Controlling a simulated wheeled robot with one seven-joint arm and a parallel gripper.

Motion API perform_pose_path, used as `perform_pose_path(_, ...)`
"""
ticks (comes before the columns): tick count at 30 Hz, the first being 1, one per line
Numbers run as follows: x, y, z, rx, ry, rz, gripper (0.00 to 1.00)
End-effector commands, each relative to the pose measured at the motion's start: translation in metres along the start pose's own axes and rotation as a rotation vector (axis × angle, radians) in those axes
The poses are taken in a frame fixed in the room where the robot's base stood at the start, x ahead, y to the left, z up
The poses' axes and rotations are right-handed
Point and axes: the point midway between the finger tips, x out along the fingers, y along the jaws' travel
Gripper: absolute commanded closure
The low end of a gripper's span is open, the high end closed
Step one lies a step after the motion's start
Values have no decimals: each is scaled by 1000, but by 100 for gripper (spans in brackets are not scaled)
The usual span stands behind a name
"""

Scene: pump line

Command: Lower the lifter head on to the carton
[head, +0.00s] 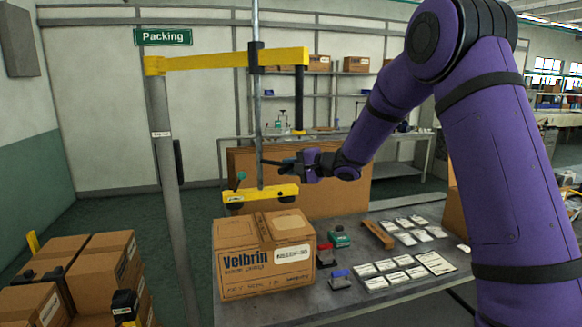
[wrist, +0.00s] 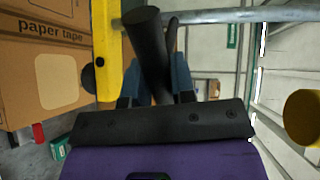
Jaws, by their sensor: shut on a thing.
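The lifter head is a yellow bar (head: 262,194) with dark suction cups under it, hanging from a grey vertical rod (head: 258,130). It is over the rear part of the Velbrin carton (head: 258,254), which stands on the grey table. The cups look close above the carton top; I cannot tell the exact gap. My gripper (head: 292,163) is above the bar, to the right of the rod, shut on the lifter's black handle. In the wrist view, the fingers (wrist: 157,82) flank the black handle (wrist: 147,42); the yellow bar (wrist: 107,50), one cup (wrist: 88,79) and the carton (wrist: 40,80) lie left.
A yellow overhead arm (head: 210,62) on a grey post (head: 172,180) carries the lifter. Labels (head: 398,266), a green tape dispenser (head: 340,237), stamps and a wooden block (head: 378,234) lie right of the carton. A larger carton (head: 345,185) stands behind; stacked cartons (head: 95,270) stand left.

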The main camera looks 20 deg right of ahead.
Motion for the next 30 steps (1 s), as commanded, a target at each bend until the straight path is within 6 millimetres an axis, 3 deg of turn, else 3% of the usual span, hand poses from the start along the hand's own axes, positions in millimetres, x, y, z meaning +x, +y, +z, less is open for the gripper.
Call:
perform_pose_path(6, 9, 51, 1, 7, -2, 10, 100)
perform_pose_path(11, 15, 78, 1, 6, -1, 10, 100)
perform_pose_path(23, 16, 87, 1, 2, 0, 8, 100)
perform_pose_path(24, 16, 87, 1, 2, 0, 8, 72)
perform_pose_path(27, 16, 86, 1, 2, 0, 7, 51)
perform_pose_path(30, 16, 86, 1, 2, 0, 6, 51)
